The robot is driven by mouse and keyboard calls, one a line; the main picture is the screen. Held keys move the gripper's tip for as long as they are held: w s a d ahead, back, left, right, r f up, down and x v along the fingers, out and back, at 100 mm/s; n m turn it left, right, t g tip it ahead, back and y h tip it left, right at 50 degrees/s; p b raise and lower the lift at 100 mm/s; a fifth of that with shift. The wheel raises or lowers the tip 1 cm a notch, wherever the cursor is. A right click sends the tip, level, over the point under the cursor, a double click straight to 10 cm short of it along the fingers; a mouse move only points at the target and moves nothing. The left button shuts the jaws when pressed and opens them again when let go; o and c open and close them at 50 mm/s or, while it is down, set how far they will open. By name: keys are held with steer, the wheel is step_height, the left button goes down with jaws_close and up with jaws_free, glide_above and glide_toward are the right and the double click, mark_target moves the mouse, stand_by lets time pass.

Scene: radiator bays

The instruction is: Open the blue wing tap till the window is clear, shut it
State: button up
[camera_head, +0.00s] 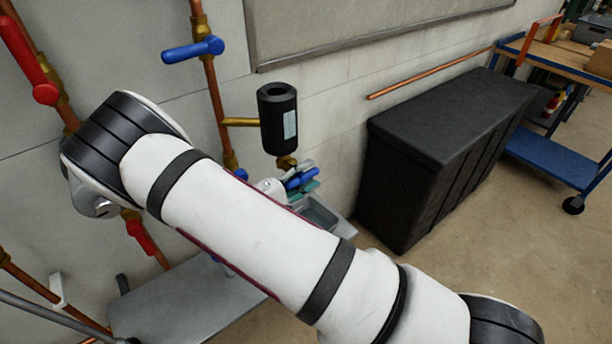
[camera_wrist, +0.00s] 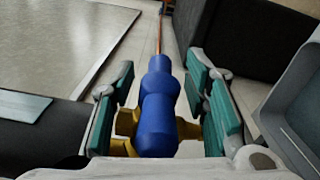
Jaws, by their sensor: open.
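The blue wing tap (camera_wrist: 158,108) is in the middle of the wrist view, on a brass body (camera_wrist: 126,122). My gripper (camera_wrist: 162,105) is open, with its teal-padded fingers on either side of the tap and gaps showing. In the head view the blue tap (camera_head: 301,179) is below a black cylinder (camera_head: 278,118) with a pale window strip (camera_head: 290,126). My gripper (camera_head: 295,187) is there too, partly hidden by my arm. What the window holds cannot be made out.
A blue lever (camera_head: 193,50) and red levers (camera_head: 44,93) sit on copper pipes along the wall. A grey tub (camera_head: 340,222) is below the tap. A black chest (camera_head: 440,150) and a blue trolley (camera_head: 555,160) stand to the right.

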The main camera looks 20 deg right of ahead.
steer(key=v, duration=1.1)
steer(key=shift+a, duration=0.4)
steer(key=shift+s+f, duration=0.1)
steer(key=shift+s, duration=0.1)
